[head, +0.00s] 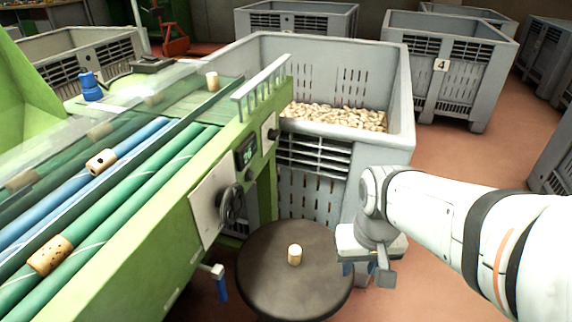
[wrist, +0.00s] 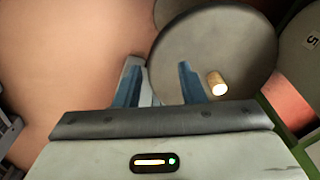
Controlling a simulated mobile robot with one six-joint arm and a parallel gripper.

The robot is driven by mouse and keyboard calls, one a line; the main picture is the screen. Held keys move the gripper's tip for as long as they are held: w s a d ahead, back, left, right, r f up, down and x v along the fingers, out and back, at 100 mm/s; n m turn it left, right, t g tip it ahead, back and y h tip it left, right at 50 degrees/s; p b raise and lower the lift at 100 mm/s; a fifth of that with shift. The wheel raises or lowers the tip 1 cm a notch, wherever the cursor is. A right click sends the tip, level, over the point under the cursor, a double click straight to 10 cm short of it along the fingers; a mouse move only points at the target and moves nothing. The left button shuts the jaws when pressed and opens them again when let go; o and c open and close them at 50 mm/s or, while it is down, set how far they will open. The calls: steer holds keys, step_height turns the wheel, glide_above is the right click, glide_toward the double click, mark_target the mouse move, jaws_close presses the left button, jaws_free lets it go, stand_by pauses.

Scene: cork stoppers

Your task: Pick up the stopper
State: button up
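A small pale cork stopper (head: 294,255) stands on the dark round stool top (head: 262,285) in the head view. In the wrist view the stopper (wrist: 216,83) shows on the stool top (wrist: 235,35), just right of the right finger and outside the gap. My gripper (head: 366,272) is to the right of the stool in the head view, apart from the stopper. In the wrist view my gripper (wrist: 158,75) has its two blue fingers spread, with nothing between them.
A green sorting machine (head: 120,275) with rollers carries several other corks, including a speckled one (head: 101,161) and a darker one (head: 50,256). A grey crate (head: 385,135) full of corks stands behind the stool. More crates, one marked 4 (head: 441,65), stand farther back. Reddish floor is open at right.

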mark_target(295, 249)
steer(key=shift+o, duration=0.3)
